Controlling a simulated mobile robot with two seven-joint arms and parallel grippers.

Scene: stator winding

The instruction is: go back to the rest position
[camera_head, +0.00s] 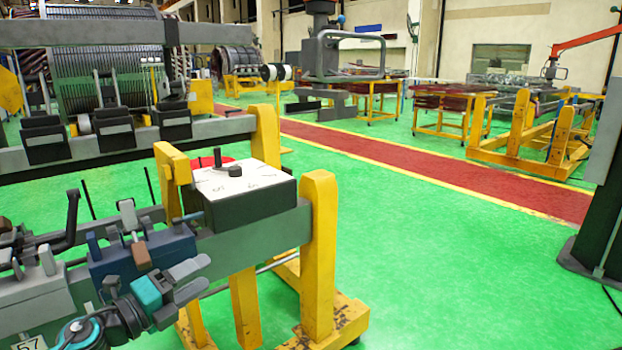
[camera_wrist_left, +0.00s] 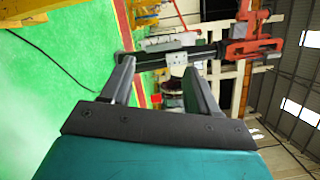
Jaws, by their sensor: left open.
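My left gripper (camera_head: 198,279) is at the lower left of the head view, with its grey fingers pointing right and a teal body behind them. It is open, and no object shows between its fingers. In the left wrist view the two fingers of the gripper (camera_wrist_left: 160,72) stand apart, with only distant background between them. In the head view the gripper appears in front of the grey beam (camera_head: 255,232) and the blue clamp block (camera_head: 150,250). I cannot tell the exact gap to them. My right gripper is not in view.
A dark box with a white dial top and black knob (camera_head: 236,171) sits on the beam beside a yellow post (camera_head: 318,255). Several lever clamps stand at the left. The green floor (camera_head: 430,270) to the right is open, up to a dark column (camera_head: 600,225).

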